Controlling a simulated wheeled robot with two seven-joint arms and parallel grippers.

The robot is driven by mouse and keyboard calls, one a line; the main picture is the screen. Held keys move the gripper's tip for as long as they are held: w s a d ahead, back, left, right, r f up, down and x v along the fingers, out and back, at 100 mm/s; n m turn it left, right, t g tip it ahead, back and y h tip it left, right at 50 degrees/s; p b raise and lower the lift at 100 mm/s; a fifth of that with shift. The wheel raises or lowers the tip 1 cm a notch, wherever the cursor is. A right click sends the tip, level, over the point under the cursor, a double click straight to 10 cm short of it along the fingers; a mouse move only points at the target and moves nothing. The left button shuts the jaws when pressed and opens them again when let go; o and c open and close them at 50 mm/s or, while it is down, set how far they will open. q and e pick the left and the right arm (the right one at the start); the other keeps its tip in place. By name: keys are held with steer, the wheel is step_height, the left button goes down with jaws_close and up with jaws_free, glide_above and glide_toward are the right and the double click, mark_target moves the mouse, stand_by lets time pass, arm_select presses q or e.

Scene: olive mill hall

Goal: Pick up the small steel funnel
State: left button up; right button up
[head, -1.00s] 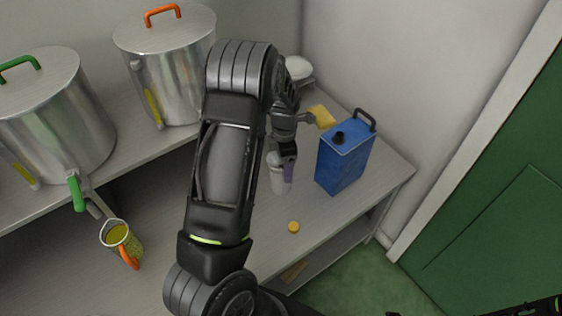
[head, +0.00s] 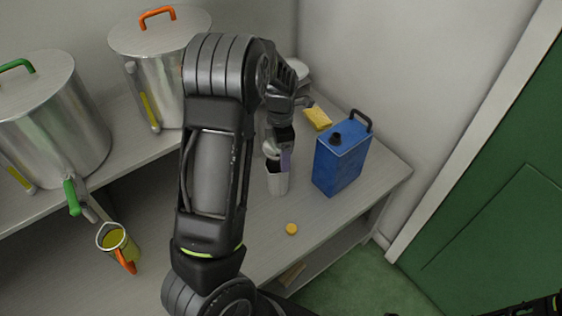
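My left arm rises through the middle of the head view and hides part of the shelf behind it. Its gripper (head: 284,156) points down beside the blue can, above a light grey cup (head: 278,181). A small pale steel piece, which looks like the funnel (head: 271,150), is at the fingers, just over the cup's dark open mouth. The fingers appear shut on it, though the wrist hides much of the grip. My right gripper is out of view; only a dark bit of that arm shows at the lower right corner.
A blue can (head: 341,158) stands close right of the cup, with a yellow sponge (head: 318,118) behind. A yellow cap (head: 291,229) lies in front on the bench (head: 325,215). Steel drums (head: 48,118) and a jug of yellow liquid (head: 117,246) are at left.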

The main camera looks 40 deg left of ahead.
arm_select(q)
steer(key=shift+r, duration=1.95)
